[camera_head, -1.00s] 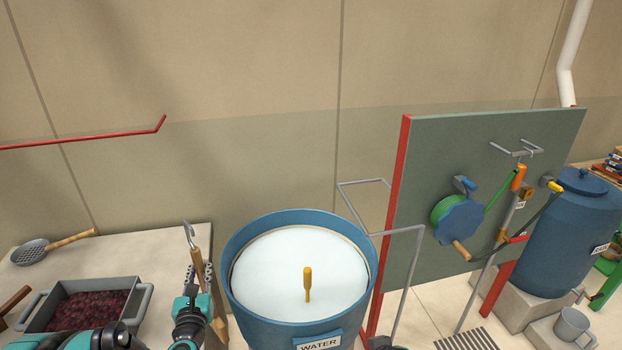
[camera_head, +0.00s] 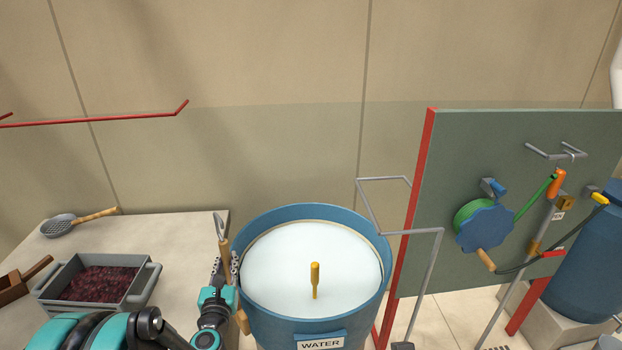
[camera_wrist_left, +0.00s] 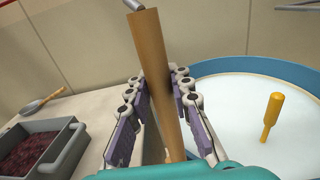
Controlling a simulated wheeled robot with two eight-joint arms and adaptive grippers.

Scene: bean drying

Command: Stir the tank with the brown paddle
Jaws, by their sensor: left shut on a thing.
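The tank is a blue round tub (camera_head: 262,228) with a WATER label (camera_head: 320,344), filled with a pale white surface. My left gripper (camera_head: 226,268) is just left of the tank's rim, upright, and shut on a wooden handle (camera_head: 224,246) with a grey metal hook at its top. In the left wrist view the handle (camera_wrist_left: 150,60) stands between the finger pads, slightly tilted. Its lower end is hidden, so I cannot tell whether it is the brown paddle. A yellow-orange handle (camera_head: 315,275) stands upright in the tank. My right gripper is not in view.
A table (camera_head: 180,235) at left bears a grey tray (camera_head: 150,283) of dark red beans, a skimmer (camera_head: 62,226) and a wooden scoop (camera_head: 24,280). A grey wire frame (camera_head: 437,270) and a green panel (camera_head: 455,145) stand right of the tank.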

